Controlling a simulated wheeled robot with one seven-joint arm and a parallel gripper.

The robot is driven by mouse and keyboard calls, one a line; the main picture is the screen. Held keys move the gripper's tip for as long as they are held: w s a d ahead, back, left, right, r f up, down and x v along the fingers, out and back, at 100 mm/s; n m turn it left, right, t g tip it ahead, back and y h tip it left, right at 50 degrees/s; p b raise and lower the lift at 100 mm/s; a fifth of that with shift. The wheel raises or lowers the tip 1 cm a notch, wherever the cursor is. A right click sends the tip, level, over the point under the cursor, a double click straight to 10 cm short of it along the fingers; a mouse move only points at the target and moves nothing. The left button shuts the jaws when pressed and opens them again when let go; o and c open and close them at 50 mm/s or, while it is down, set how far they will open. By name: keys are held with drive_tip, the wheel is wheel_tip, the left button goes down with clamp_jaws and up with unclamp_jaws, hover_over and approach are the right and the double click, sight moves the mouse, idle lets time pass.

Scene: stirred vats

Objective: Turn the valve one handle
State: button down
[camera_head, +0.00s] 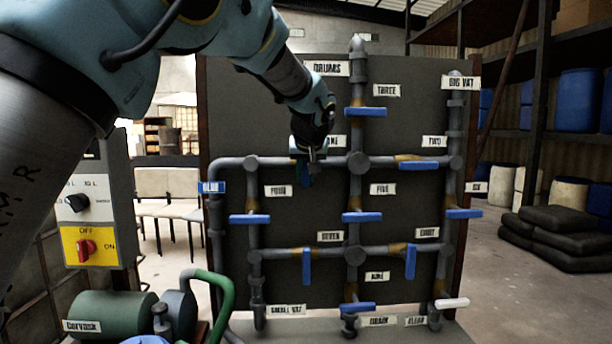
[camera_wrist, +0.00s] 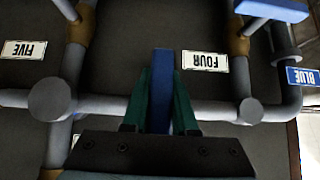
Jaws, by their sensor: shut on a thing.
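My gripper (camera_head: 308,165) is at the upper pipe of the board, by the partly covered label ONE (camera_head: 337,141). In the wrist view, which is upside down, my gripper's green fingers (camera_wrist: 160,105) stand on either side of the blue handle of valve one (camera_wrist: 162,72) and are shut on it. The handle stands upright, across the level grey pipe (camera_wrist: 105,106). My gripper hides most of this handle and its valve body in the head view.
Other blue handles sit close by: valve three (camera_head: 366,110), valve two (camera_head: 420,164), valve four (camera_head: 250,219) and valve five (camera_head: 362,217). A control box (camera_head: 90,215) and a green pump (camera_head: 110,312) stand at the left. Open floor lies right of the board.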

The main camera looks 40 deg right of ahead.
drive_tip(key=shift+f, duration=0.1)
drive_tip(key=c, duration=0.7)
unclamp_jaws()
drive_tip(key=b+v, duration=0.3)
drive_tip(key=v, duration=0.8)
drive_tip(key=shift+w, duration=0.1)
